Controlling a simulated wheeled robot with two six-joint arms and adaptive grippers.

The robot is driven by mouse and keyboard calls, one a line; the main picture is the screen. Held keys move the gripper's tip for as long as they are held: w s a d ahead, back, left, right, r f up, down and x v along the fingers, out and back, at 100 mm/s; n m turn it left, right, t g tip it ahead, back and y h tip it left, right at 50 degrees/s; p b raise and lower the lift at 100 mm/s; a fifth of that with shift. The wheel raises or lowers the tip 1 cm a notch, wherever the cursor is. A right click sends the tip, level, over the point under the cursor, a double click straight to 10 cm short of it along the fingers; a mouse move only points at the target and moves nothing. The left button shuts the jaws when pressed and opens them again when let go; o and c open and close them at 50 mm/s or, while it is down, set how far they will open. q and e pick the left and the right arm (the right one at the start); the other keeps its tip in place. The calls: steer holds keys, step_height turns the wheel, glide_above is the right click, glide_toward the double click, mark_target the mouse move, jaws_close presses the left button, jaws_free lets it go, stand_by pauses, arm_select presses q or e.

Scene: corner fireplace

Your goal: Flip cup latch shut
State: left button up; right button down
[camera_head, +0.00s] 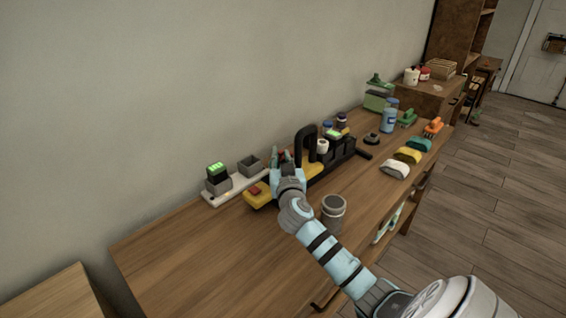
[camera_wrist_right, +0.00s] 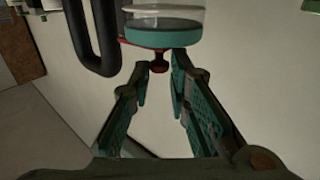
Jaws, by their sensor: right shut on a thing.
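In the right wrist view, a clear cup with a teal bottom (camera_wrist_right: 163,37) is at the top, with a small red latch knob (camera_wrist_right: 158,64) under it. My right gripper (camera_wrist_right: 159,66) has its two teal-padded fingers on either side of this knob and is shut on it. In the head view, my right gripper (camera_head: 284,162) is at the yellow and black appliance (camera_head: 257,196) with a tall black handle (camera_head: 301,143). There the gripper mostly hides the cup and latch. My left gripper is not in view.
A grey lidded canister (camera_head: 333,208) stands close beside my right arm on the wooden table (camera_head: 190,258). A pale strip with dark square holders (camera_head: 217,178) lies left of the appliance. White, yellow and teal items (camera_head: 396,170) line the right edge. The table's near left part is clear.

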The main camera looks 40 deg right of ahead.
steer(key=shift+w+a+f+m+g+h+b, duration=0.2)
steer(key=shift+w+f+m+g+h+b, duration=0.3)
steer(key=shift+m+h+b, duration=0.4)
steer(key=c, duration=2.3)
jaws_free()
steer(key=shift+r+g+h, duration=0.2)
steer(key=shift+g+h, duration=0.1)
steer(key=shift+g, duration=0.1)
steer(key=o, duration=0.3)
steer(key=shift+r, duration=0.2)
steer(key=o, duration=0.4)
steer(key=shift+s+d, duration=0.1)
steer(key=shift+o, duration=0.2)
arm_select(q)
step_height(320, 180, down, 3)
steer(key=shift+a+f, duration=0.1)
arm_select(e)
steer(key=v, duration=1.2)
